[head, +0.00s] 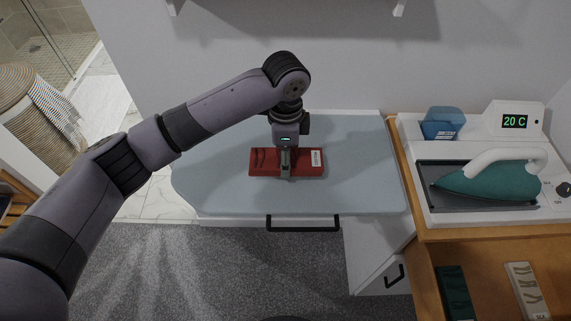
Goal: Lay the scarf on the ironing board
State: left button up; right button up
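A red folded piece with a white label, which looks like the scarf (262,163), lies flat across the middle of the pale blue ironing board (225,185). My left gripper (287,172) points down over its middle, with the fingers in front of the red cloth and hiding a strip of it. The fingers are seen edge-on, so I cannot tell whether they are open, shut or gripping the scarf. My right gripper is out of view.
To the right, a wooden counter (440,255) bears a white station (490,213) with a teal iron (490,180) and a display reading 20 C. A dark green item (453,292) and a pale item (526,290) lie in front. A striped basket (40,110) stands at left.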

pick_arm(q)
jog(key=shift+f, duration=0.35)
notch_tip(320, 180, down, 4)
jog(key=shift+f+p, duration=0.15)
jog(key=shift+p, duration=0.2)
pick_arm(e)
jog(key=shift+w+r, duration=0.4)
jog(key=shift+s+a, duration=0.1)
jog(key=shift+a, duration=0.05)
pick_arm(q)
jog(key=o, duration=1.2)
jog(key=shift+f, duration=0.1)
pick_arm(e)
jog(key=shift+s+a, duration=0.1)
pick_arm(q)
notch_tip(320, 180, up, 11)
jog(key=shift+b, duration=1.2)
jog(key=shift+r, duration=0.65)
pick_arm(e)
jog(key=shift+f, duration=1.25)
